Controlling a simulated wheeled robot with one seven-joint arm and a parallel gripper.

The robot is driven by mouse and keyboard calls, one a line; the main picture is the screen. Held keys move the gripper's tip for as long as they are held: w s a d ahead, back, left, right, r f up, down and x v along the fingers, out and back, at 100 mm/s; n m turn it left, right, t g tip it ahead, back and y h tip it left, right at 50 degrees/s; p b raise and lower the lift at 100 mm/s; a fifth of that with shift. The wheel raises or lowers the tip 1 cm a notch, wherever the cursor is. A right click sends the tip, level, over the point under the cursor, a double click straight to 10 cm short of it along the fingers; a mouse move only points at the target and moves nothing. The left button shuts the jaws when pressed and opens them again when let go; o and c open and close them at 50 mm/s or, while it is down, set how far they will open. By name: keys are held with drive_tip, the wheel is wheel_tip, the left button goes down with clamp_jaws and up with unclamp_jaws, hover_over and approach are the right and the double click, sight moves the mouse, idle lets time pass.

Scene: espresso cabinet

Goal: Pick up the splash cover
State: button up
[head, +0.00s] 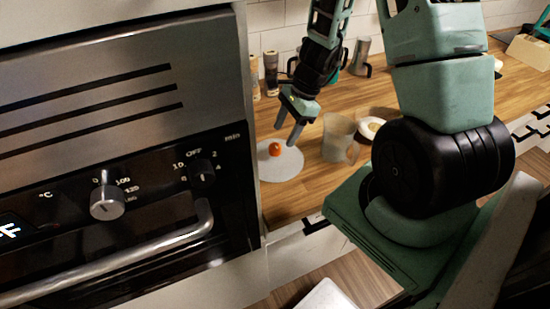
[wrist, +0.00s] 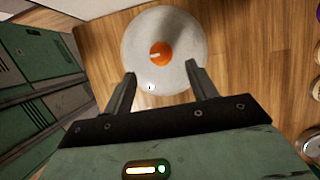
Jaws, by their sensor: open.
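The splash cover (head: 284,168) looks like a pale, round, see-through disc with an orange knob (head: 275,148) in its middle. It lies on the wooden counter beside the oven cabinet. In the wrist view the cover (wrist: 137,40) is ahead of my gripper, with the orange knob (wrist: 161,53) above the gap between the fingers. My gripper (head: 285,134) is open and empty, its fingers pointing down over the cover. In the wrist view the fingertips of my gripper (wrist: 160,70) overlap the cover's near part. I cannot tell the exact height between them.
A clear container (head: 340,138) stands just right of the cover. A small bowl (head: 371,127) is behind it. Bottles (head: 271,74) and a metal jug (head: 360,57) stand near the tiled wall. The oven (head: 120,150) closes off the left side.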

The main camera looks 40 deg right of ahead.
sight(276, 145)
drive_tip(key=shift+w+a+x, duration=0.1)
drive_tip(key=shift+x, duration=1.2)
drive_tip(key=shift+w+a+x, duration=0.1)
drive_tip(key=shift+w+x, duration=0.05)
drive_tip(key=shift+x, duration=1.15)
drive_tip(key=shift+r, duration=0.1)
clamp_jaws()
